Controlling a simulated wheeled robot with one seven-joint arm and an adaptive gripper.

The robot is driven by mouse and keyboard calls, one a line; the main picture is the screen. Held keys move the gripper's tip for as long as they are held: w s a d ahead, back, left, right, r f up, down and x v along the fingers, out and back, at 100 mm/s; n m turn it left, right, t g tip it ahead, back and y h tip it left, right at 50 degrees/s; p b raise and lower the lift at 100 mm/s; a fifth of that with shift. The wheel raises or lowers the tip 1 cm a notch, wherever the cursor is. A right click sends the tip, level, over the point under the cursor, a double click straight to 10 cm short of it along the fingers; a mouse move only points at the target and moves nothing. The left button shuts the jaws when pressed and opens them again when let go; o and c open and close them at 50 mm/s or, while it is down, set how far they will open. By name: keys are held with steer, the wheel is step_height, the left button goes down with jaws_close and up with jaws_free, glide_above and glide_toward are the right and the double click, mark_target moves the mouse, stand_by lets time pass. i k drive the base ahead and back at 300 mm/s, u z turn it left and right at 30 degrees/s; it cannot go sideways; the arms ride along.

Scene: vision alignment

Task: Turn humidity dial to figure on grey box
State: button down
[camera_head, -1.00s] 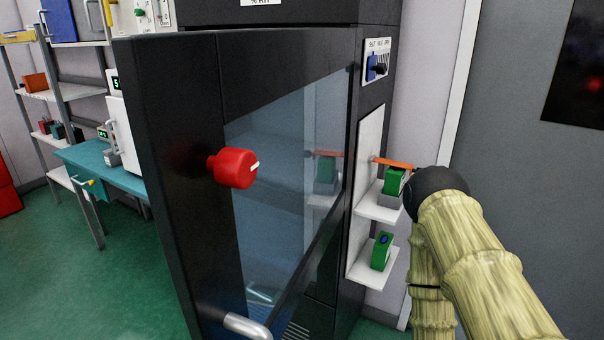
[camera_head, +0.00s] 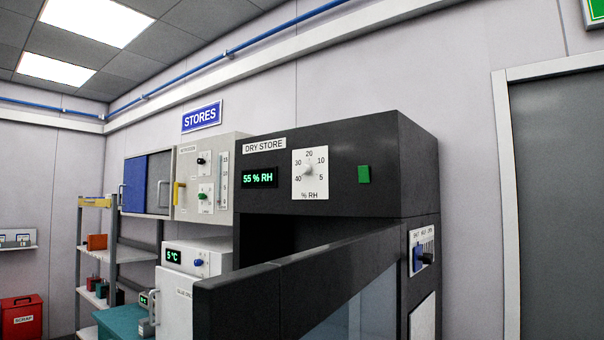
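The humidity dial (camera_head: 309,172) is a white plate marked "% RH" with the figures 40, 30, 20, 10 and 5 around a small pale knob. It is on the upper front of the black DRY STORE cabinet (camera_head: 350,225). The knob's exact pointing is too small to tell. A green display (camera_head: 260,177) left of the dial reads 55 % RH. A small grey box (camera_head: 145,327) shows at the lower left on a teal bench; I cannot tell if it bears the task's figure. My gripper is not in view.
The black cabinet door (camera_head: 300,285) stands open toward me below the dial. A slider panel (camera_head: 421,248) is on the cabinet's right side. A white unit (camera_head: 190,275) and shelves (camera_head: 100,250) are at left.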

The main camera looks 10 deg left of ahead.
mark_target(303, 169)
steer(key=k, duration=1.65)
steer(key=u, duration=1.25)
steer(key=i, duration=4.8)
steer(key=z, duration=0.75)
